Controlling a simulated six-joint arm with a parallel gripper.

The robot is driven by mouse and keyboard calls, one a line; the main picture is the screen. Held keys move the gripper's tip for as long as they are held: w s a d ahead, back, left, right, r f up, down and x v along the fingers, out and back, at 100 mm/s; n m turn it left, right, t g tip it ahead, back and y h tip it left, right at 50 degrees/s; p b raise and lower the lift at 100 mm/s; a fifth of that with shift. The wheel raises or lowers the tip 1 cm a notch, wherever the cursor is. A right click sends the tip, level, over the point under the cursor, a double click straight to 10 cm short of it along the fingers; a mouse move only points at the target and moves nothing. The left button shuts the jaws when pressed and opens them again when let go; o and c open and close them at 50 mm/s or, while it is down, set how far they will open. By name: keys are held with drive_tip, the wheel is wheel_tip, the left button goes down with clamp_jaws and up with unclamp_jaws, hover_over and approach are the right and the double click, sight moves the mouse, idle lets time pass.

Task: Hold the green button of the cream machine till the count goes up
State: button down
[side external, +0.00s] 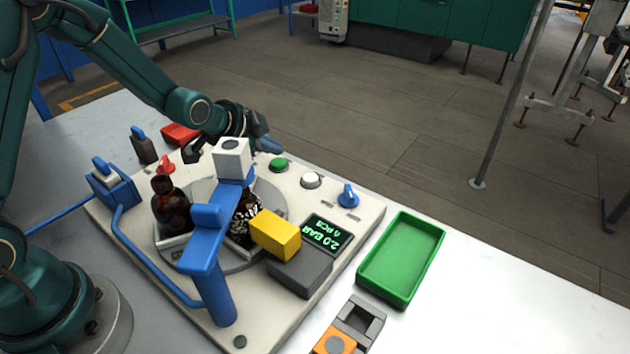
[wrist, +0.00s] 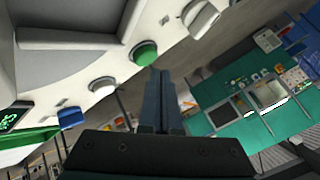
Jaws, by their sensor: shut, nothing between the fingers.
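The cream machine (side external: 130,228) stands on the white table in the side external view. Its round green button (side external: 278,164) is on the far edge of the top, and it also shows in the wrist view (wrist: 144,53). My gripper (side external: 265,145) is shut and empty. It is close to the green button, a little to its left and above in the side external view. In the wrist view the closed fingertips (wrist: 158,73) are just below and right of the button, apparently apart from it. The display (side external: 326,234) shows green text reading 2.0 BAR and a PCS count I cannot read surely.
A white button (side external: 311,180) and blue knob (side external: 348,196) sit beside the green button. Amber bottles (side external: 170,205) stand on the turntable under a blue arm (side external: 212,225) with a white block. A green tray (side external: 402,258) is at right. A red knob (side external: 166,164) is at left.

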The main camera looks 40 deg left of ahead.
sight(273, 164)
drive_tip(key=shift+f, duration=0.1)
idle(0.4)
drive_tip(key=shift+f, duration=0.35)
drive_tip(key=shift+f, duration=0.45)
idle(0.6)
drive_tip(key=shift+r, duration=0.1)
idle(3.7)
drive_tip(key=shift+r, duration=0.85)
drive_tip(key=shift+r, duration=2.5)
